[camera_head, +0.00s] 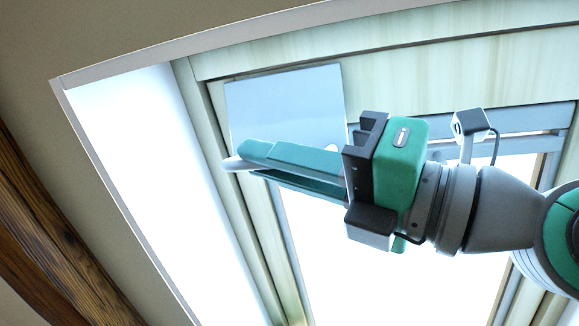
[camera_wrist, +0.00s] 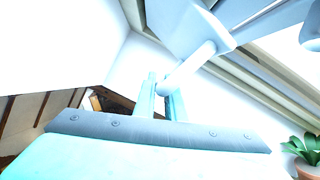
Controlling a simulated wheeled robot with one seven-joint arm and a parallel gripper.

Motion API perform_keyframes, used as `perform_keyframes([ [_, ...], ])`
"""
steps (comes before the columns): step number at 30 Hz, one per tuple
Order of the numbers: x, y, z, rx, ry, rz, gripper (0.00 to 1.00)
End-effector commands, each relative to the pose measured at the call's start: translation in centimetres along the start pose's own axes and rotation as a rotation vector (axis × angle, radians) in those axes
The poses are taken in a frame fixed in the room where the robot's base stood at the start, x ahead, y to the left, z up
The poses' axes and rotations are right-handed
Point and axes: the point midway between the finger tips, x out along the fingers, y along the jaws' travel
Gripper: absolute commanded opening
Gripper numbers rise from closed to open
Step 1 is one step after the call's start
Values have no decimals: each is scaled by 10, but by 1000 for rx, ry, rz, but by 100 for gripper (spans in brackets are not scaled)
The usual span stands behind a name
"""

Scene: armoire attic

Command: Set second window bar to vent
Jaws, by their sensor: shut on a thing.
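The window bar shows in the wrist view as a pale rounded rod (camera_wrist: 190,68) that runs from a flat pale bracket plate down to my fingers. In the head view a white end (camera_head: 230,165) pokes out at the tips of my gripper (camera_head: 247,162), and most of the bar is hidden by the green fingers. My gripper (camera_wrist: 163,100) is shut on the bar, with the two fingers on either side of it in the wrist view. The pale blue-grey plate (camera_head: 284,98) lies behind the fingers at the top of the skylight window. Whether the bar is at vent cannot be told.
The light wooden window frame (camera_head: 420,75) surrounds the bright glass (camera_head: 390,285). A white reveal wall (camera_head: 140,150) lies to the left, with a dark timber beam (camera_head: 50,240) beyond it. A potted plant (camera_wrist: 305,150) stands at lower right in the wrist view.

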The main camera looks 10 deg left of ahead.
Motion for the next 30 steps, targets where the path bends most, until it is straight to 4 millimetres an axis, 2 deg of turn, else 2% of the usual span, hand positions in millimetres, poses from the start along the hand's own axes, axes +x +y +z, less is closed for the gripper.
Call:
perform_keyframes([
  [8, 0, 2, 0, 0, 0, 3, 0],
  [9, 0, 2, 0, 1, 0, 3, 15],
  [11, 0, 1, 0, 1, 0, 3, 29],
  [23, -6, 0, 0, 1, 0, 2, 29],
  [30, -46, -1, 2, 1, -5, -2, 29],
])
